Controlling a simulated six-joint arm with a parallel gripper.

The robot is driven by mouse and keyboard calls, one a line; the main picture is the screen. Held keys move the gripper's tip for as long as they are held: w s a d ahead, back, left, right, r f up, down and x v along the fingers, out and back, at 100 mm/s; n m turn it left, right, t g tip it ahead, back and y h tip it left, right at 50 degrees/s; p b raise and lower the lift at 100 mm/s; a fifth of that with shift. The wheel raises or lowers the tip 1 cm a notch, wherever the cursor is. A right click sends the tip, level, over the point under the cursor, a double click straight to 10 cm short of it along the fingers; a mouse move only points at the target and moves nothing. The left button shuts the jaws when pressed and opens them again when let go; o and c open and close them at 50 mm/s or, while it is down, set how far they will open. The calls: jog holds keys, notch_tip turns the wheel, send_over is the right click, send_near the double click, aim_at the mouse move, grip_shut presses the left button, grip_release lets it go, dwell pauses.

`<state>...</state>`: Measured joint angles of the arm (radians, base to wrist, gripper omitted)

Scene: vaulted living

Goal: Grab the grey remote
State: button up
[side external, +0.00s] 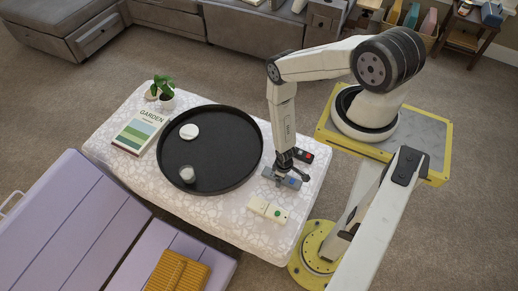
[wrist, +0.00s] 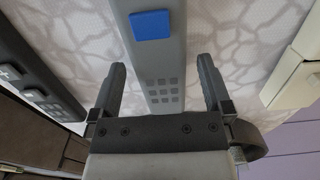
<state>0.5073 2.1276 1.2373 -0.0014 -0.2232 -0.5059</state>
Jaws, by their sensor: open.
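The grey remote (wrist: 160,60) has a blue square button and a grid of small grey buttons. In the wrist view it runs lengthwise between the two fingers of my gripper (wrist: 160,80), with a gap on each side. In the side external view the grey remote (side external: 291,183) lies on the white patterned table, partly hidden under my gripper (side external: 285,166). My gripper points down at it, open and empty. Whether the fingertips reach down beside the remote or stay above it, I cannot tell.
A dark remote (side external: 303,155) lies just behind the grey one, also at left in the wrist view (wrist: 35,85). A cream remote (side external: 267,209) lies in front, at right in the wrist view (wrist: 300,75). A round black tray (side external: 215,125) stands left on the table (side external: 235,228).

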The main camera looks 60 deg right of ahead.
jog(key=c, duration=1.3)
jog(key=shift+r, duration=0.2)
jog(key=shift+r, duration=1.05)
jog(key=s+r, duration=0.1)
jog(key=r, duration=0.1)
jog(key=s+a+r, duration=0.1)
jog(key=s+r, duration=0.2)
jog(key=r, duration=0.1)
jog(key=shift+s+a+r, duration=0.15)
jog(key=shift+s+a, duration=0.1)
jog(key=s+a+r, duration=0.3)
jog(key=s+r, duration=0.1)
jog(key=s, duration=0.4)
jog(key=shift+s, duration=0.35)
jog(key=shift+r, duration=0.1)
